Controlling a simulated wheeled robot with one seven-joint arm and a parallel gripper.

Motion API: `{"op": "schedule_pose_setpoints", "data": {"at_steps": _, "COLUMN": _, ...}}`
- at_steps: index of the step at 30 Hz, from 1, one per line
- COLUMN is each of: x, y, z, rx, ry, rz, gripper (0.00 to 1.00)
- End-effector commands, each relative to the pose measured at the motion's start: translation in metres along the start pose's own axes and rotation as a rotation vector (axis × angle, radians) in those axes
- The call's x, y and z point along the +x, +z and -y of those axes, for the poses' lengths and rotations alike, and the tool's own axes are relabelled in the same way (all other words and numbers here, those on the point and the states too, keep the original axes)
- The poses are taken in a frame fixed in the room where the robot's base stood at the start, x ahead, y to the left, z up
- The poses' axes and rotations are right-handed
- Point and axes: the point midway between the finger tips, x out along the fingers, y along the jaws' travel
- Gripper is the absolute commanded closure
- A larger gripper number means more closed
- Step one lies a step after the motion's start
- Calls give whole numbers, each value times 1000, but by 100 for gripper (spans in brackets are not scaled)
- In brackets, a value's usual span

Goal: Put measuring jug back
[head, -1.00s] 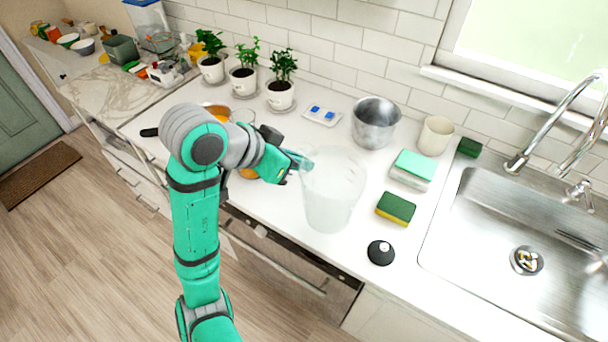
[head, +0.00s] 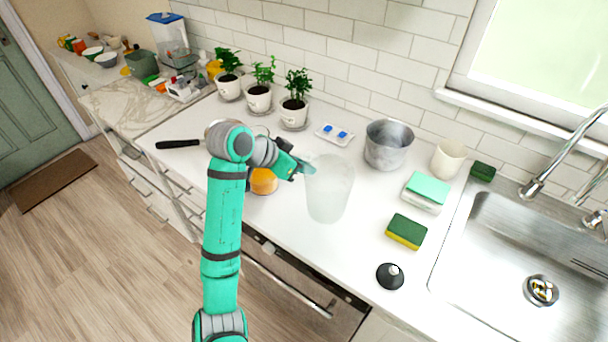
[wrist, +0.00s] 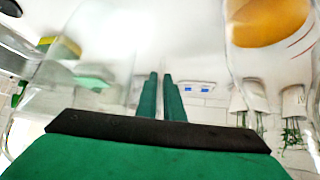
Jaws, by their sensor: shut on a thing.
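The measuring jug (head: 330,190) is a clear, frosty-looking tall vessel at the middle of the counter in the head view. My gripper (head: 306,168) is at its left side near the rim and is shut on it. I cannot tell whether the jug's base touches the counter. In the wrist view, my gripper's two dark green fingers (wrist: 160,97) lie close together, and the clear jug wall (wrist: 105,40) fills much of the left side.
Potted plants (head: 294,112), a blue-marked tray (head: 335,134) and a metal pot (head: 388,145) stand behind. A sponge (head: 406,231), black lid (head: 390,276) and sink (head: 500,250) are right. An orange item (head: 263,181) and black handle (head: 179,144) are left.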

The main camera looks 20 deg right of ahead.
Motion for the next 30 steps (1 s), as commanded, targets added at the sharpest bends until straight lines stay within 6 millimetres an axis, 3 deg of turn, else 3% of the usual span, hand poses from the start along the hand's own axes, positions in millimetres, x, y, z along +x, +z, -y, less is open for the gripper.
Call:
{"op": "schedule_pose_setpoints", "data": {"at_steps": 7, "x": 24, "y": 22, "z": 4, "rx": -4, "ry": 2, "rz": 1, "gripper": 100}}
{"op": "schedule_pose_setpoints", "data": {"at_steps": 20, "x": 28, "y": 26, "z": 4, "rx": -2, "ry": 1, "rz": 0, "gripper": 100}}
{"op": "schedule_pose_setpoints", "data": {"at_steps": 21, "x": 28, "y": 26, "z": 4, "rx": -1, "ry": 1, "rz": 1, "gripper": 83}}
{"op": "schedule_pose_setpoints", "data": {"at_steps": 22, "x": 28, "y": 26, "z": 4, "rx": -1, "ry": 1, "rz": 1, "gripper": 76}}
{"op": "schedule_pose_setpoints", "data": {"at_steps": 30, "x": 28, "y": 25, "z": 4, "rx": -1, "ry": 2, "rz": 1, "gripper": 74}}
